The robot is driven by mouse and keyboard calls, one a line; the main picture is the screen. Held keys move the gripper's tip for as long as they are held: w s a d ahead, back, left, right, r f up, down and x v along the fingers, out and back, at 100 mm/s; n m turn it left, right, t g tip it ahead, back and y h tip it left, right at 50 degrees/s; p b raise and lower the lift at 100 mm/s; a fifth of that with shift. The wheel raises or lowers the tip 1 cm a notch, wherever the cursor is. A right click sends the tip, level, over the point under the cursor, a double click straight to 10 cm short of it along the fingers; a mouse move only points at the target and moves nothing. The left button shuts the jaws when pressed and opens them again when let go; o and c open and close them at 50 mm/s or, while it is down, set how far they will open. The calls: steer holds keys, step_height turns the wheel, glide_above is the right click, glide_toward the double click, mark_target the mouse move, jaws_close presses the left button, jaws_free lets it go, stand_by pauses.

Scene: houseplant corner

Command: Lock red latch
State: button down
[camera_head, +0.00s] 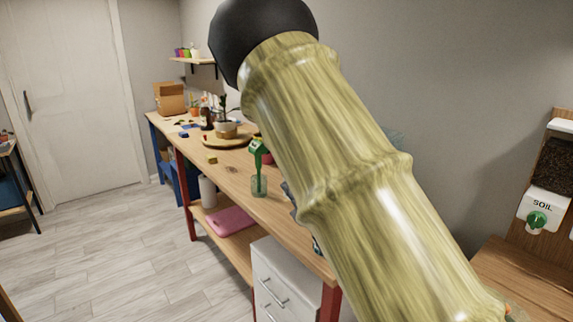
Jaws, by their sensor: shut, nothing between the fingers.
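I cannot make out a red latch in the head view. A large part of my arm fills the middle and right of the picture and hides much of the workbench's right part and the wall behind it. My gripper does not show. Small grey-blue parts peek out along the arm's left edge, too covered to identify.
A wooden workbench (232,172) with red legs holds a potted plant (226,130), a green item in a clear jar (259,186) and several small things. White drawers (282,283) stand below. A soil dispenser (544,207) is at right. The floor (120,245) at left is clear.

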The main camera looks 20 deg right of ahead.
steer(key=shift+w+a, duration=0.1)
steer(key=shift+a, duration=0.05)
steer(key=w+d+r+p, duration=0.1)
steer(key=w+r+p, duration=0.2)
steer(key=w, duration=0.8)
steer(key=shift+d+r+p, duration=0.3)
steer(key=shift+d, duration=0.1)
steer(key=shift+s+d+r, duration=0.1)
